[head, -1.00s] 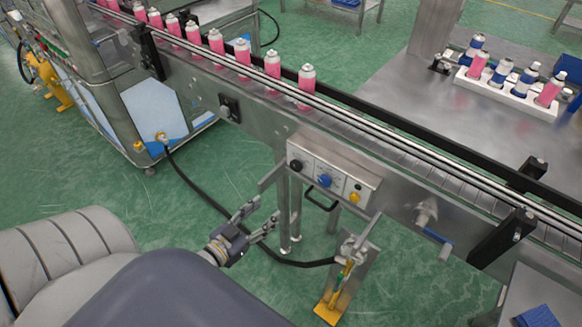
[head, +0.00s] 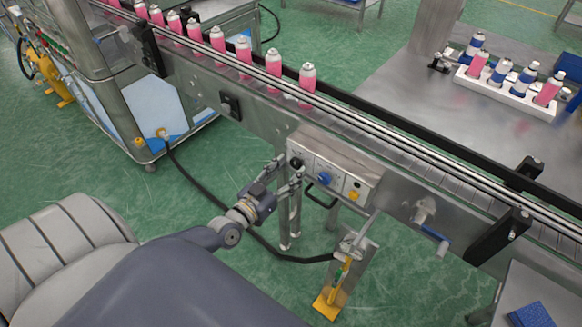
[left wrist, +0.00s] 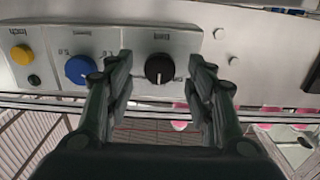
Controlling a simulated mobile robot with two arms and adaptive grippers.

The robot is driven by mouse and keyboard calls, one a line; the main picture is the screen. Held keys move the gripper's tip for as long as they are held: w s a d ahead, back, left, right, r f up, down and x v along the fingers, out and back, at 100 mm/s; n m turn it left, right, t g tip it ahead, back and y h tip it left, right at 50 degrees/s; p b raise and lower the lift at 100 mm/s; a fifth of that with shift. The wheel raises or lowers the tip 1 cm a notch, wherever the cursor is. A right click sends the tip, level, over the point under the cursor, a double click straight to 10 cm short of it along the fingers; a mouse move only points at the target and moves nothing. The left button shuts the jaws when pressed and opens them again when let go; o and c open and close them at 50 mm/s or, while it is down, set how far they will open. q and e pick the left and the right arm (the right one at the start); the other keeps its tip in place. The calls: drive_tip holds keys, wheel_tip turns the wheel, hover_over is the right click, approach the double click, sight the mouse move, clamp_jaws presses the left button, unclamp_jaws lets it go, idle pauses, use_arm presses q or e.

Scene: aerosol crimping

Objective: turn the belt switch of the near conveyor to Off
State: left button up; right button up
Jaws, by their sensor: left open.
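The near conveyor (head: 400,190) runs diagonally across the head view with a control box (head: 343,188) on its near side. The box carries a black knob (head: 296,162), a blue knob (head: 325,178) and a yellow button (head: 354,195). In the left wrist view the black knob (left wrist: 159,68) sits between my open fingers, its white mark pointing down in the picture. The blue knob (left wrist: 78,69) is just outside the left finger. My left gripper (head: 286,175) is open and empty in front of the black knob; contact cannot be told. My right gripper is not in view.
Pink cans (head: 273,64) stand in a row on the belt. A blue-handled valve (head: 430,232) and a black handle (head: 322,195) project from the near side. A black cable (head: 200,190) crosses the floor. A white can rack (head: 510,92) stands on the table behind.

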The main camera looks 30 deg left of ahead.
use_arm(q)
drive_tip(key=shift+w, duration=0.75)
drive_tip(key=c, duration=1.1)
drive_tip(key=shift+o, duration=0.2)
drive_tip(key=shift+n, duration=0.3)
drive_tip(key=n, duration=0.4)
drive_tip(key=shift+n, duration=0.3)
drive_tip(key=shift+n+b, duration=0.35)
drive_tip(key=shift+n, duration=1.95)
drive_tip(key=o, duration=1.1)
drive_tip(key=shift+c, duration=0.2)
